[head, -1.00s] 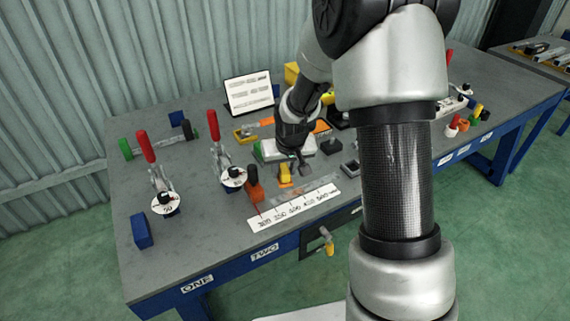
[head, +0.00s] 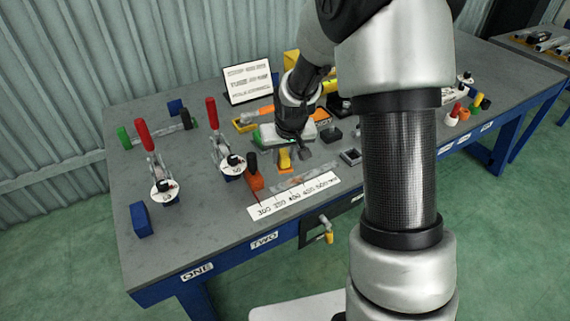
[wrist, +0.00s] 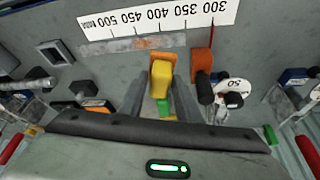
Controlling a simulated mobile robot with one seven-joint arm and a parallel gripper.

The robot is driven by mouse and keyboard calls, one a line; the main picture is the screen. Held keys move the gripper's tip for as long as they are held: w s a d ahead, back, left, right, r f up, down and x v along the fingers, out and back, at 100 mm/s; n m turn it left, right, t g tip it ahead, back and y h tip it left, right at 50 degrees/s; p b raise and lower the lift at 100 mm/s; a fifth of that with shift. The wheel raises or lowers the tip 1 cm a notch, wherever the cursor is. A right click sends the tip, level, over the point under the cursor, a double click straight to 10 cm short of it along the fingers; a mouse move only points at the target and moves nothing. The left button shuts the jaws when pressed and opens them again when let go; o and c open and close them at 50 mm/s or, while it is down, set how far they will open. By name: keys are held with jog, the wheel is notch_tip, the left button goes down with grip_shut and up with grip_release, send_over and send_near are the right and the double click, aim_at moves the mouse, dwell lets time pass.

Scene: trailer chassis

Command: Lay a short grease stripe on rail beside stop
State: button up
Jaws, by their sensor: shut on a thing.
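My gripper (wrist: 159,100) is shut on a yellow block-like piece (wrist: 161,72) with a green part (wrist: 163,104) nearer the palm. This may be the grease applicator; any nozzle is not clear. In the head view my gripper (head: 291,147) points down over the bench, with the yellow piece (head: 284,158) at its tip. The grey rail strip (wrist: 118,47) lies along the ruler, just beyond the held piece, with a rusty patch. The orange stop (wrist: 202,63) with a black knob stands right of the held piece; in the head view the stop (head: 255,181) is to its left.
A white ruler (head: 293,196) runs near the bench's front edge. Two red-handled clamps (head: 213,125) stand at left. A white-and-green box (head: 270,134), a sign (head: 247,83) and small dark blocks (head: 350,156) surround the gripper.

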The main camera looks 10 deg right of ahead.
jog(key=shift+w+f+b, duration=0.1)
jog(key=shift+f+b, duration=0.4)
jog(key=shift+b, duration=0.35)
jog(key=b, duration=0.2)
jog(key=shift+s+r+b, duration=0.2)
jog(key=shift+s+b, duration=0.05)
jog(key=shift+b, duration=0.05)
